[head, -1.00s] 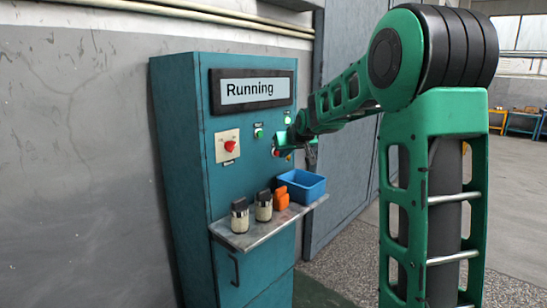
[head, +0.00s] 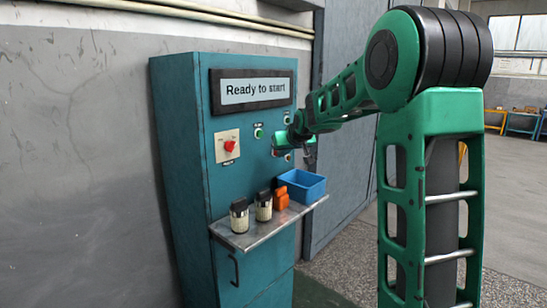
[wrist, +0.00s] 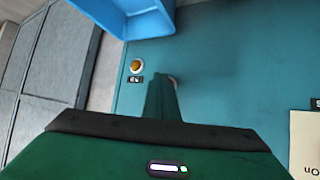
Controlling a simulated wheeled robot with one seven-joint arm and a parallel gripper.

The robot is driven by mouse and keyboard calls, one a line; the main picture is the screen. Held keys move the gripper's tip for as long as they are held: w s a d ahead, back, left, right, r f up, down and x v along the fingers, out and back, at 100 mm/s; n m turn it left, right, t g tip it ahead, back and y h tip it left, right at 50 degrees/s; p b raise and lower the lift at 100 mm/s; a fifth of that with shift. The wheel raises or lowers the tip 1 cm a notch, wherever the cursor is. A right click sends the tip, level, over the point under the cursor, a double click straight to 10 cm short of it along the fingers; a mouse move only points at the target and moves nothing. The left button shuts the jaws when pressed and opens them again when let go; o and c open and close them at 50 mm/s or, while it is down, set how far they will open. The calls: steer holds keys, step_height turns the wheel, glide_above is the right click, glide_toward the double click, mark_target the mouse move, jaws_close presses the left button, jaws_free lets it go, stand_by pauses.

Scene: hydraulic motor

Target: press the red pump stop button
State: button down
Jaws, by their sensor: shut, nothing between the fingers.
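The teal control cabinet (head: 185,180) stands at the wall, and its display (head: 254,90) reads "Ready to start". My gripper (head: 281,142) is shut and empty, with its tips at the cabinet front, right of the green button (head: 259,133). In the wrist view my gripper's fingers (wrist: 163,85) point at the teal panel.
A red rotary switch (head: 230,146) is on a pale plate at left. Below, a metal shelf (head: 240,240) holds two jars, an orange item (head: 281,198) and a blue bin (head: 302,186). An amber button (wrist: 136,66) sits near my fingers.

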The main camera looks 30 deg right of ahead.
stand_by(0.5)
steer(key=shift+s+d, duration=0.25)
steer(key=shift+s, duration=0.4)
steer(key=s, duration=0.1)
steer(key=s+d, duration=0.1)
steer(key=s, duration=0.2)
steer(key=shift+s+d, duration=0.35)
steer(key=shift+d, duration=0.05)
stand_by(0.6)
steer(key=shift+s, duration=0.1)
steer(key=s+a+f+m+g, duration=0.1)
steer(key=s+a+f+g, duration=0.2)
steer(key=s, duration=1.1)
steer(key=s+a+f+m+g+y, duration=0.1)
steer(key=s+f, duration=0.6)
steer(key=s, duration=0.8)
steer(key=s+a+f+m+g+y, duration=0.1)
steer(key=s+a+f+g, duration=0.4)
steer(key=s, duration=1)
steer(key=shift+m+g, duration=0.7)
steer(key=shift+g, duration=0.1)
